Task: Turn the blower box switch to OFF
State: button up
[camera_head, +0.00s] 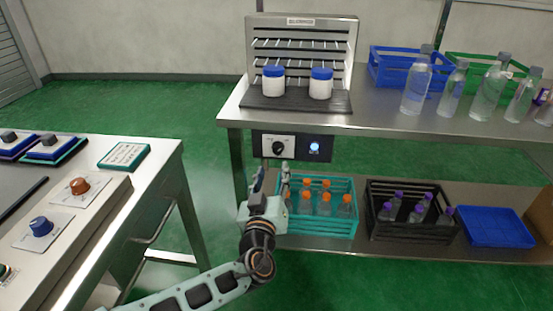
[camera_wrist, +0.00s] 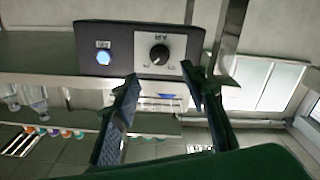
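The blower box (camera_head: 292,147) is mounted under the front edge of the steel table. Its black rotary switch (camera_head: 278,148) sits on a white plate at the left, and a lit blue button (camera_head: 314,147) is at the right. In the wrist view the picture is upside down or turned: the switch (camera_wrist: 159,54) is right of the lit button (camera_wrist: 103,57). The switch labels are too small to read. My gripper (camera_head: 272,178) is just below the switch, pointing up at the box. In the wrist view my gripper (camera_wrist: 162,85) has its fingers apart, with nothing between them, short of the switch.
A blower rack (camera_head: 303,50) with two blue-capped white jars stands on the tabletop. On the lower shelf are a teal crate (camera_head: 318,234) of orange-capped bottles, a black crate (camera_head: 410,232) and a blue tray (camera_head: 497,228). A control table (camera_head: 160,160) stands at the left; green floor is free between.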

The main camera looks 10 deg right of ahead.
aim_at(277, 151)
jog(key=b+x, duration=0.1)
jog(key=x, duration=0.8)
grip_shut()
